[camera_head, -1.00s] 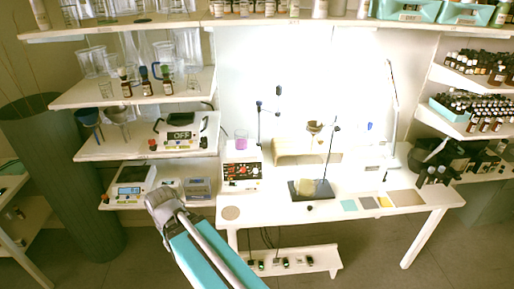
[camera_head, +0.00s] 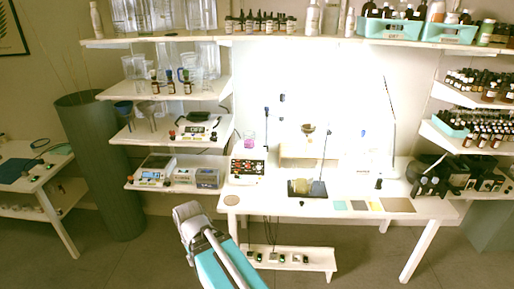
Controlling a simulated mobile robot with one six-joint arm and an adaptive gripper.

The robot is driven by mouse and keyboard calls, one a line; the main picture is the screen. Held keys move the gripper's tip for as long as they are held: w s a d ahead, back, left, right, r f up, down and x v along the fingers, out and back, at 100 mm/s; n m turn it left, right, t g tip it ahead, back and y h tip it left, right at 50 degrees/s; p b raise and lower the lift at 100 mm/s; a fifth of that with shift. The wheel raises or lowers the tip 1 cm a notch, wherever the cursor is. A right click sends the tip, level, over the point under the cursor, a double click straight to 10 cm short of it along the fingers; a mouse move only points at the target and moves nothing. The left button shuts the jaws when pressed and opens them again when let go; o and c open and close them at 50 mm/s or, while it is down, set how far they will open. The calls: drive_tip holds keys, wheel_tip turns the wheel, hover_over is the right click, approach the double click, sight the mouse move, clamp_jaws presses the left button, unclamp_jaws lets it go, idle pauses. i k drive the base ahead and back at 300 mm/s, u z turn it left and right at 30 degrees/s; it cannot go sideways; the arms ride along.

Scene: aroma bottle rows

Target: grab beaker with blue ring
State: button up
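I cannot make out a blue ring on any beaker at this size. Clear glassware (camera_head: 203,76) stands on the upper left shelf, beside small brown bottles and a dark stand-like item with a blue part (camera_head: 184,75). Larger clear glass vessels (camera_head: 136,16) stand on the top shelf at the left. A small beaker with pink content (camera_head: 249,139) is on top of the hotplate unit (camera_head: 247,170) on the bench.
The white bench (camera_head: 290,204) holds a stand with a dark base (camera_head: 306,188), a lamp and coloured flat squares. Scales (camera_head: 154,172) sit on the lower left shelf. A dark green cylinder (camera_head: 103,165) stands at left.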

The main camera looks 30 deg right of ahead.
sight(249, 140)
drive_tip(key=z, duration=0.05)
drive_tip(key=k, duration=0.15)
drive_tip(key=z, duration=1.35)
drive_tip(key=i, duration=1.85)
